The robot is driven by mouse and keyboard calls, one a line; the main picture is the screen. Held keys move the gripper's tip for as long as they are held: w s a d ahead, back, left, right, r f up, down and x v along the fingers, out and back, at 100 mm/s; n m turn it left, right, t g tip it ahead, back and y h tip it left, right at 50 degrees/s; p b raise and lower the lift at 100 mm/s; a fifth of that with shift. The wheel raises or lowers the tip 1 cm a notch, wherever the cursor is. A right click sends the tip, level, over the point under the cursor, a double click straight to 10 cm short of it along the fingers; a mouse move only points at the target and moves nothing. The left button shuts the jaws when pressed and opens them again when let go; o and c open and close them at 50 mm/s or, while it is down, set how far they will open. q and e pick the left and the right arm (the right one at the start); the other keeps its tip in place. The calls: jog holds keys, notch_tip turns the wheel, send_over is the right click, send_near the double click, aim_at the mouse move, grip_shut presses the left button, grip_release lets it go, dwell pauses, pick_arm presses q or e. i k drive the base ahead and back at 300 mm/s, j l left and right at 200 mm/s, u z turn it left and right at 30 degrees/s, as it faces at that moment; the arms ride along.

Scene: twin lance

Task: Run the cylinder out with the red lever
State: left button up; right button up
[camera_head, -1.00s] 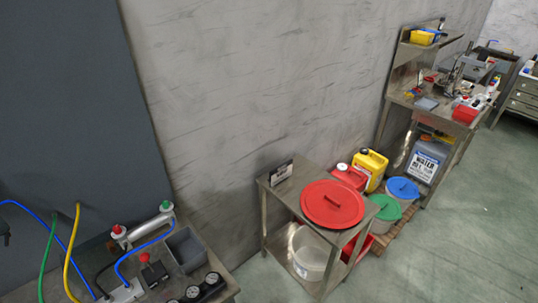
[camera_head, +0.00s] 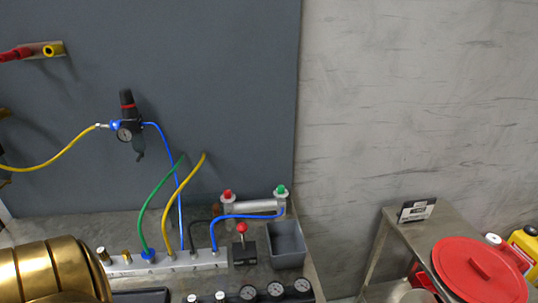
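The red lever (camera_head: 242,229) is a red ball on a short upright stem over a black valve block (camera_head: 244,252) on the metal bench. The cylinder (camera_head: 256,207) is a silver tube lying across the bench behind it, with a red fitting (camera_head: 228,195) on its left end and a green one (camera_head: 281,190) on its right end. A blue hose (camera_head: 240,216) reaches its right end. Whether its rod is in or out is too small to tell. Neither of my grippers is in view.
A grey bin (camera_head: 287,244) stands right of the lever. A silver manifold (camera_head: 180,262) with hoses lies to its left, and round gauges (camera_head: 274,290) sit in front. A regulator (camera_head: 127,128) hangs on the dark panel. A low table with a red lid (camera_head: 480,270) stands to the right.

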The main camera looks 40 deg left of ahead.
aim_at(242, 228)
jog(key=u, duration=1.5)
